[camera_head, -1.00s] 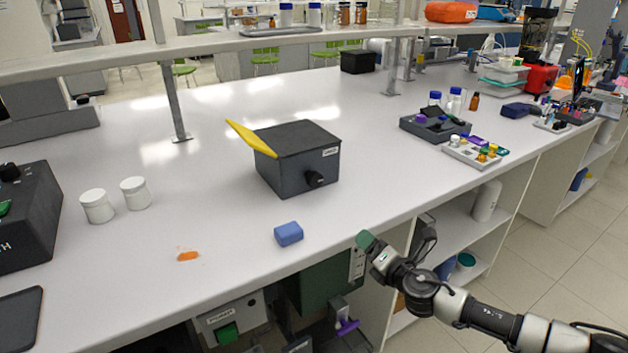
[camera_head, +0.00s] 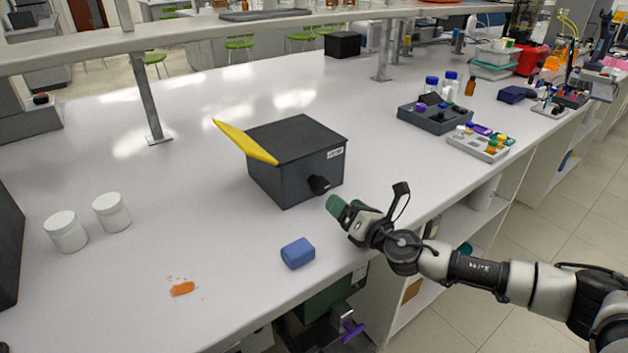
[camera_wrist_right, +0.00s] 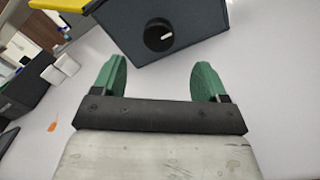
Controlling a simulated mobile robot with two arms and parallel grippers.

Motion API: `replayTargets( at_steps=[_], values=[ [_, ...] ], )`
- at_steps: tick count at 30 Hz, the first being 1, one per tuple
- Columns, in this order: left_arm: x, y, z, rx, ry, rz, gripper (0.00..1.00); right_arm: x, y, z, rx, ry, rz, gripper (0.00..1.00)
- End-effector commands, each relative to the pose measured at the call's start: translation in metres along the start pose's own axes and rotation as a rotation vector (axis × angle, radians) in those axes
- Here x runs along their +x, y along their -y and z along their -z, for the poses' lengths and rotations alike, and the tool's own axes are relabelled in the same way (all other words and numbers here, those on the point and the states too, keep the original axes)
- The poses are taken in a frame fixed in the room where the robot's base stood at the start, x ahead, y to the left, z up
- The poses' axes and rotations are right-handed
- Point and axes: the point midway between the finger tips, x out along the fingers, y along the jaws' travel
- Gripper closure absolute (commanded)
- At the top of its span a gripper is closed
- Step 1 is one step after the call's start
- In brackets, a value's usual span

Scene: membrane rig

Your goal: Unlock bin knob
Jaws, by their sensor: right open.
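The bin is a dark grey box (camera_head: 275,178) with a yellow flap (camera_head: 245,142) raised along its left side. It stands on the white bench. Its round black knob (camera_head: 318,184) is on the front face, near the right edge. In the right wrist view the knob (camera_wrist_right: 159,35) shows a white line mark and lies beyond the fingertips, roughly midway between them. My right gripper (camera_head: 340,207) has green fingers and is just in front and to the right of the knob, apart from it. The wrist view shows the gripper (camera_wrist_right: 158,75) open and empty. My left gripper is not in view.
A blue block (camera_head: 298,253) lies near the bench's front edge, close to my right gripper. An orange spill (camera_head: 182,289) is to its left. Two white jars (camera_head: 112,212) stand at the left. Dark and light trays (camera_head: 435,117) sit at the right. The bench around the bin is clear.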

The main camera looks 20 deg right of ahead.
Motion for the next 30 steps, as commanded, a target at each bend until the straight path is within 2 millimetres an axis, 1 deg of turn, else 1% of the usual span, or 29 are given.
replayTargets(
  at_steps=[4,9,15,21,30],
  values=[
    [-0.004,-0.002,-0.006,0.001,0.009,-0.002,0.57,0.025,-0.003,-0.002,0.000,0.002,-0.003,0.26],
    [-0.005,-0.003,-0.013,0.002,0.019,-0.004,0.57,0.057,-0.001,-0.001,0.000,0.002,-0.002,0.26],
    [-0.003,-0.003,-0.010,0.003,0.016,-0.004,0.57,0.086,-0.001,0.000,0.001,0.002,-0.002,0.26],
    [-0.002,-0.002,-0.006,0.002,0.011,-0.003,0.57,0.099,-0.001,0.000,0.001,0.000,-0.001,0.26],
    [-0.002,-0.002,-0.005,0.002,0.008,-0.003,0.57,0.100,0.000,0.000,0.001,0.000,0.000,0.26]
  ],
)
